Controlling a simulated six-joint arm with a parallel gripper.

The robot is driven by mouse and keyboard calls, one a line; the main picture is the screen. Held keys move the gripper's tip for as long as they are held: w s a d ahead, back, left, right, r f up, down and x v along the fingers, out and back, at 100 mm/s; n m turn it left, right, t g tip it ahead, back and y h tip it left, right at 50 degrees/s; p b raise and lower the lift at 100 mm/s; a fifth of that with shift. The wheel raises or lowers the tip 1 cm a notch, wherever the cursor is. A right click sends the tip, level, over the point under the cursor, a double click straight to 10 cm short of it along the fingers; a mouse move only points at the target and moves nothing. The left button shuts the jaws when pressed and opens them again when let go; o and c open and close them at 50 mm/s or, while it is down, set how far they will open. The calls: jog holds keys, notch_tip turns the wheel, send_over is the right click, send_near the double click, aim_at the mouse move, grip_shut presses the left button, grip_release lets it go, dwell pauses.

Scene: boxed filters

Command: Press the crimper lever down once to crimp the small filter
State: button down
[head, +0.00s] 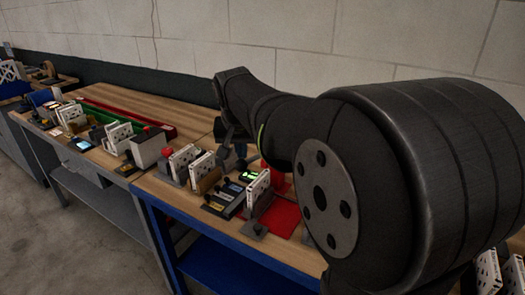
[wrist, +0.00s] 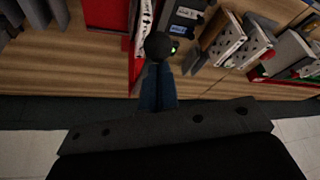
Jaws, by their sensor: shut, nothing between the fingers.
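My gripper (wrist: 158,66) is shut and empty, its blue fingers together; in the head view its fingers (head: 240,150) show small behind the row of devices, partly hidden by my arm. A black ball knob (wrist: 158,46), seemingly that of the crimper lever, lies at the fingertips in the wrist view; I cannot tell whether they touch. The lever's shaft is hidden. A red block (wrist: 105,14), seemingly the crimper, stands to the left of the knob. Its red base (head: 284,219) shows in the head view. A white perforated filter (head: 258,188) stands upright beside it; it also shows in the wrist view (wrist: 144,28).
A dark device with a green-lit display (head: 248,176) stands left of the filter. More white filters in holders (head: 203,165) and a grey box with a red knob (head: 150,147) stand farther left. The wooden bench top behind (head: 165,95) is mostly clear, with a wall beyond.

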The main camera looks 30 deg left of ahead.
aim_at(241, 161)
jog(key=shift+s+f, duration=0.1)
jog(key=shift+f, duration=1.85)
jog(key=shift+r, duration=0.15)
jog(key=shift+r, duration=4.95)
jog(key=shift+f, duration=2.6)
